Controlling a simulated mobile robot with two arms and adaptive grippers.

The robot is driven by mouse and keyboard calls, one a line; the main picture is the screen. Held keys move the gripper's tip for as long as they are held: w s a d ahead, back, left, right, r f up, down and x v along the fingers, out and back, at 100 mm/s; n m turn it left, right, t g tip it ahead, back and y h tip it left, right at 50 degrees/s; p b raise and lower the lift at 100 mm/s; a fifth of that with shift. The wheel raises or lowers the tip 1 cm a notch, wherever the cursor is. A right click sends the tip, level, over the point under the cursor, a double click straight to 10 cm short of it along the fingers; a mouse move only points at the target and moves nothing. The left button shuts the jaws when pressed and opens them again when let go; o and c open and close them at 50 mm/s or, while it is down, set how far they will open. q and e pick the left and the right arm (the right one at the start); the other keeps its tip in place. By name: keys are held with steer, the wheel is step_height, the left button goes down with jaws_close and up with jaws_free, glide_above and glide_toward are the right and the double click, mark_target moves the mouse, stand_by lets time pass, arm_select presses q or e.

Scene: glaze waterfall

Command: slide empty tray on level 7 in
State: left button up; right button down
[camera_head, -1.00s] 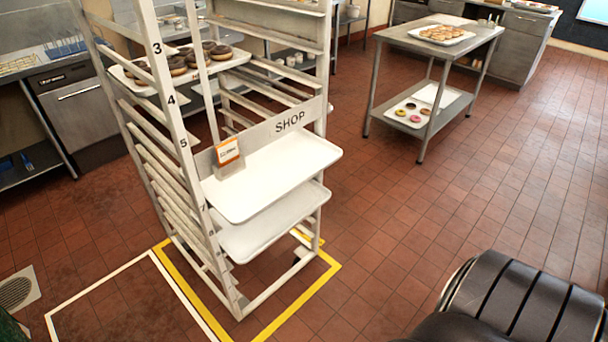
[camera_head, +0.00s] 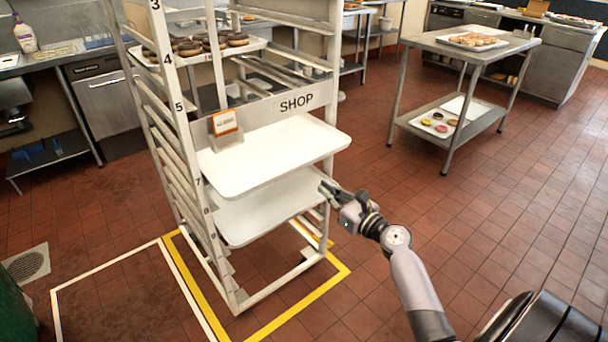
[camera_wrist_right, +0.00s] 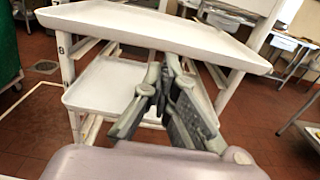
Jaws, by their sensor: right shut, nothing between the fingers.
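The white rack (camera_head: 185,125) carries two empty white trays, one above the other, below its SHOP sign. The upper tray (camera_head: 270,150), beside the 7 mark, sticks out past the posts. The lower tray (camera_head: 265,208) sits under it and is partly hidden by it. My right gripper (camera_head: 326,188) is shut and empty, near the right end of the lower tray. In the right wrist view, its fingers (camera_wrist_right: 163,70) stand in front of the upper tray's near edge (camera_wrist_right: 165,38) and the lower tray (camera_wrist_right: 105,85). Contact cannot be told. My left gripper is not in view.
A tray of dark donuts (camera_head: 255,44) sits higher in the rack. A card holder (camera_head: 226,126) stands at the upper tray's back. A steel table (camera_head: 445,45) with pastries is at the right. Open tiled floor lies between the table and the rack.

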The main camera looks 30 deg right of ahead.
mark_target(297, 169)
steer(key=w, duration=0.9)
steer(key=shift+w+a+f, duration=0.1)
steer(key=shift+w+a, duration=0.1)
steer(key=shift+a, duration=0.15)
steer(key=shift+w, duration=0.35)
